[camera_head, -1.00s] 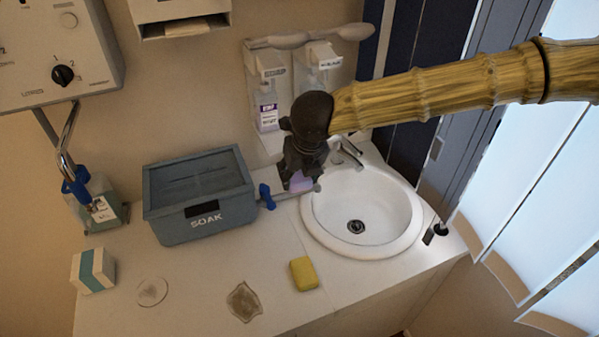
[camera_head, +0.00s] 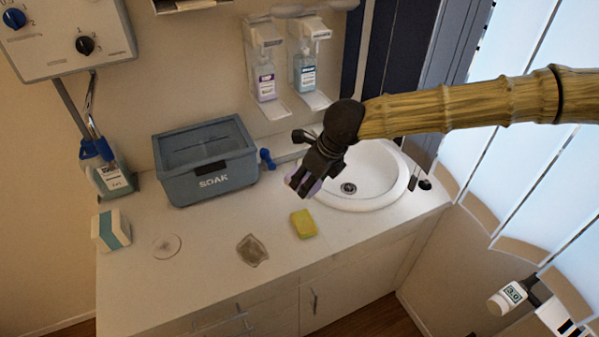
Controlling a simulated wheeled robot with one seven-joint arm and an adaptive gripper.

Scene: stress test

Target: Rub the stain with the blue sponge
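I see no clearly blue sponge lying on the counter. My gripper (camera_head: 303,187) is dark and points down to the left, over the counter at the left edge of the sink, above and behind the yellow sponge. Something pale lavender shows at its fingertips. I cannot tell whether it is a held sponge or part of the fingers, nor how far the fingers are apart. The gripper appears clear of the yellow sponge and the stain.
A faint round mark (camera_head: 166,246) and a white-and-teal box (camera_head: 111,231) are on the left of the counter. A grey SOAK bin (camera_head: 210,187) stands behind. The sink (camera_head: 385,185) is at the right, dispensers (camera_head: 266,80) on the wall. The counter front is mostly clear.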

